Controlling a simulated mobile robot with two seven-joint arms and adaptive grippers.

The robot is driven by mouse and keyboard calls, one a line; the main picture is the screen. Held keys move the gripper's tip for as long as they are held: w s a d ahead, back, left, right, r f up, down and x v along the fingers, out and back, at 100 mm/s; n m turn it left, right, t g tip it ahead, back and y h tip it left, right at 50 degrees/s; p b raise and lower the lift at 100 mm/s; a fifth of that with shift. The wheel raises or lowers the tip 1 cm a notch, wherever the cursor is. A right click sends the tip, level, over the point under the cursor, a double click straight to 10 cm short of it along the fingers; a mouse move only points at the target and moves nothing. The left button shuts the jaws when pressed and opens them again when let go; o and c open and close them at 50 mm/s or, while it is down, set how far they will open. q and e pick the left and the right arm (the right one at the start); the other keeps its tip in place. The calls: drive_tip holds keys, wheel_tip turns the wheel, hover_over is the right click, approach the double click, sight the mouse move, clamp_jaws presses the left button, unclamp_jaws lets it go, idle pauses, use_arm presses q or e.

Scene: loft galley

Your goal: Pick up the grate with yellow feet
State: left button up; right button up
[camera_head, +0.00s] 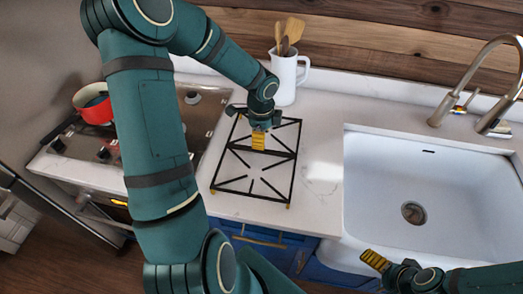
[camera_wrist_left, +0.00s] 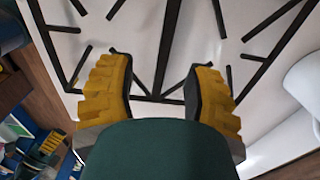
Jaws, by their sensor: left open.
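The grate (camera_head: 295,160) is a black rectangular frame with inner bars and small yellow feet at its front corners, lying flat on the white counter. My left gripper (camera_head: 258,141) is over the grate's rear half, with its yellow-padded fingers pointing down. In the left wrist view the left gripper (camera_wrist_left: 160,82) is open, and a bar of the grate (camera_wrist_left: 167,45) shows between its fingers. Whether the fingers touch the grate is unclear. My right gripper (camera_head: 375,261) is at the lower right, in front of the sink, away from the grate; its opening is unclear.
A white pitcher (camera_head: 285,82) with wooden utensils stands behind the grate. The white sink (camera_head: 380,190) with its faucet (camera_head: 468,80) is to the right. A stove (camera_head: 70,165) with a red pot (camera_head: 95,108) is to the left. Counter right of the grate is clear.

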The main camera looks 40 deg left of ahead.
use_arm(q)
drive_tip(key=f, duration=0.2)
drive_tip(key=shift+w+f, duration=0.2)
drive_tip(key=shift+f, duration=0.15)
drive_tip(key=shift+w+a+f+b, duration=0.1)
drive_tip(key=shift+a+f+b, duration=0.05)
drive_tip(key=shift+f, duration=1.3)
drive_tip(key=shift+a+f+b, duration=0.15)
drive_tip(key=shift+f, duration=1.25)
drive_tip(key=shift+o, duration=0.2)
clamp_jaws()
